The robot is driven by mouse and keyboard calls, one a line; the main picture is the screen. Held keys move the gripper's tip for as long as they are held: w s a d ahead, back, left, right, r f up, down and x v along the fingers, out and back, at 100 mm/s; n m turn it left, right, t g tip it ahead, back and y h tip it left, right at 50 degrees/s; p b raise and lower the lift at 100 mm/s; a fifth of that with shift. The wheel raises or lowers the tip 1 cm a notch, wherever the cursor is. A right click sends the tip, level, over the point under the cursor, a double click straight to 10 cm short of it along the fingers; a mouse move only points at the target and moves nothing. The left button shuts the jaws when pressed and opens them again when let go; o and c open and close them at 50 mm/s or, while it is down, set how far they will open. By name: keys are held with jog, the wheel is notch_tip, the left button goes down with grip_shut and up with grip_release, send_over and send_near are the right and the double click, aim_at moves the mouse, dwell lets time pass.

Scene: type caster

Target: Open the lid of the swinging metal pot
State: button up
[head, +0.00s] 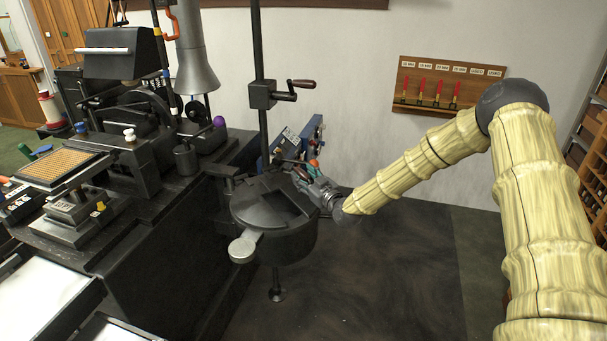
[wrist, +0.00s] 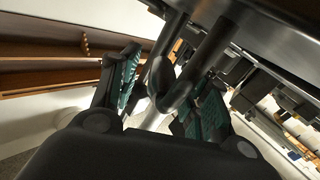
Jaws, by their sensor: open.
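The dark metal pot (head: 292,245) hangs from a vertical post beside the black machine. Its top shows a dark angular recess; I cannot tell the lid's exact edges. A pale round piece (head: 243,249) sticks out at the pot's front left. My gripper (head: 303,174) is at the pot's back right rim. In the wrist view my gripper (wrist: 162,92) is open, with teal pads on either side of a dark metal bar with a rounded end (wrist: 162,75). The bar appears between the fingers, not clamped. Whether either pad touches it is unclear.
The black casting machine (head: 150,140) fills the left side. A post with a crank handle (head: 285,93) rises behind the pot. A blue-grey device (head: 295,142) stands close behind my gripper. The floor right of the pot (head: 390,275) is clear.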

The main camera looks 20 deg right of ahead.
jog(key=shift+w+a+f, duration=0.2)
jog(key=shift+w, duration=0.25)
jog(key=shift+s+r, duration=0.1)
jog(key=shift+c, duration=0.3)
grip_shut()
jog(key=shift+r, duration=0.1)
